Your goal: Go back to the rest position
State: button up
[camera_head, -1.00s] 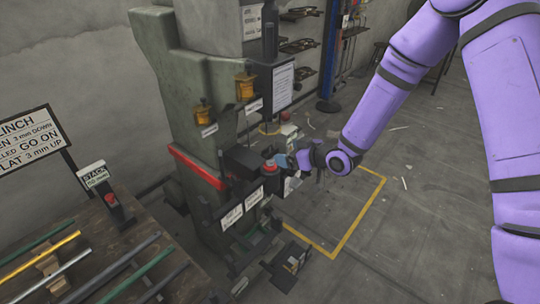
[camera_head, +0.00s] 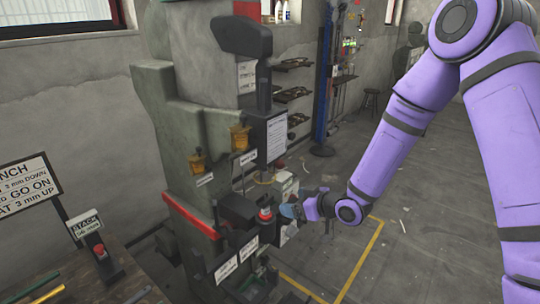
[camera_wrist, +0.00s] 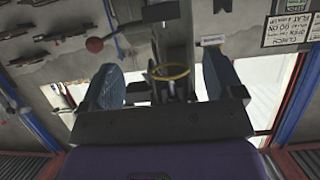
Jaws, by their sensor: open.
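My gripper (camera_head: 290,211) is at the end of my purple arm, at the front right of the green rivet press (camera_head: 190,130). Its blue fingertips are close to a red button (camera_head: 265,214) on the press's dark box; I cannot tell from the head view whether they touch. In the wrist view my gripper (camera_wrist: 165,84) has its two blue pads wide apart, with nothing held between them. A yellow ring (camera_wrist: 168,72) shows beyond and between the pads, apart from them as far as I can see.
A workbench with a stack button post (camera_head: 92,235) and a sign (camera_head: 22,187) stands at the left. A yellow floor line (camera_head: 360,262) runs in front of the press. A blue column (camera_head: 323,90) and wall racks (camera_head: 292,95) are behind. Open floor lies to the right.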

jog(key=s+d+r+m+h, duration=0.25)
jog(key=d+r+h, duration=0.25)
jog(key=d+r, duration=0.4)
jog(key=s+d+r+m+h, duration=0.2)
jog(key=s+d+r+h, duration=0.15)
jog(key=d+r, duration=0.6)
jog(key=s+d+r+m+g, duration=0.1)
jog(key=s+r+m, duration=0.1)
jog(key=s, duration=0.6)
jog(key=s+d+r+m+g+h, duration=0.1)
jog(key=s+d+r+m, duration=0.1)
jog(key=s+r, duration=0.3)
jog(key=s+d+r+m+g+h, duration=0.1)
jog(key=s+r, duration=0.3)
jog(key=s, duration=0.9)
jog(key=shift+d+r+m, duration=0.25)
jog(key=shift+d+m, duration=0.2)
jog(key=shift+d, duration=0.3)
jog(key=shift+w, duration=0.1)
